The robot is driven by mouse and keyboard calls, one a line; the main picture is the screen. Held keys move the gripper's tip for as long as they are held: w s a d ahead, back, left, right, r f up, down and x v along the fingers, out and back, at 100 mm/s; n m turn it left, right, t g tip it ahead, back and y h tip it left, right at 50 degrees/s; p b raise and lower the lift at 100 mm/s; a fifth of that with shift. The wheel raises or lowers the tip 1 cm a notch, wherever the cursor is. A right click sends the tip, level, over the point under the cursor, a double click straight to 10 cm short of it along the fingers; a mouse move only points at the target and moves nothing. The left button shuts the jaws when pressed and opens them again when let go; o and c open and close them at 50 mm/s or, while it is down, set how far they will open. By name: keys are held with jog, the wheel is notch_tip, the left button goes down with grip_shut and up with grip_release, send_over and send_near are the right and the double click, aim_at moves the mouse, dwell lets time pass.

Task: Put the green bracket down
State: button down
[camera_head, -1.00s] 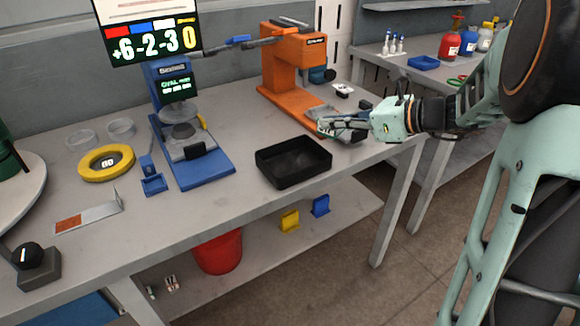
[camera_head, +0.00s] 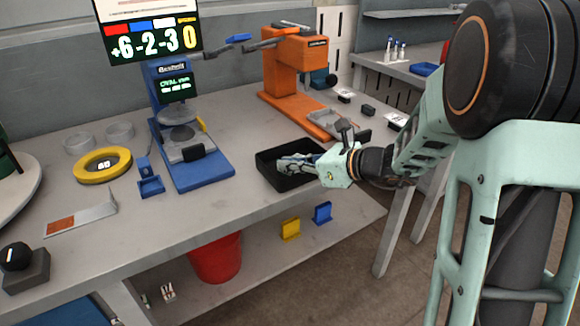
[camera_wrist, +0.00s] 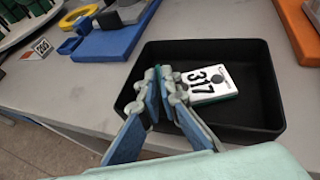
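In the wrist view, my gripper (camera_wrist: 168,84) is down inside the black tray (camera_wrist: 262,72), its blue-padded fingers close together. A thin green part shows between and beside the fingers; I take it as the green bracket. A white plate marked 317 (camera_wrist: 208,84), with a green edge, lies just right of the fingers and seems to be part of it. Whether the bracket touches the tray floor is unclear. In the head view, my gripper (camera_head: 283,164) reaches into the tray (camera_head: 291,184) from the right; the bracket cannot be made out there.
Left of the tray stands a blue press (camera_head: 200,172) and beyond it a yellow ring (camera_head: 104,164). An orange machine (camera_head: 296,68) stands behind. White tags (camera_head: 396,119) lie at the bench's right. Yellow (camera_head: 290,229) and blue brackets (camera_head: 323,213) are on the lower shelf.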

jog(key=shift+f, duration=0.1)
jog(key=c, duration=2.2)
grip_release()
jog(key=shift+o, duration=0.2)
jog(key=shift+r, duration=0.3)
jog(key=p+v, duration=0.2)
jog(key=v, duration=1)
jog(key=shift+f, duration=0.2)
jog(key=shift+s, duration=0.1)
jog(key=shift+r, duration=0.1)
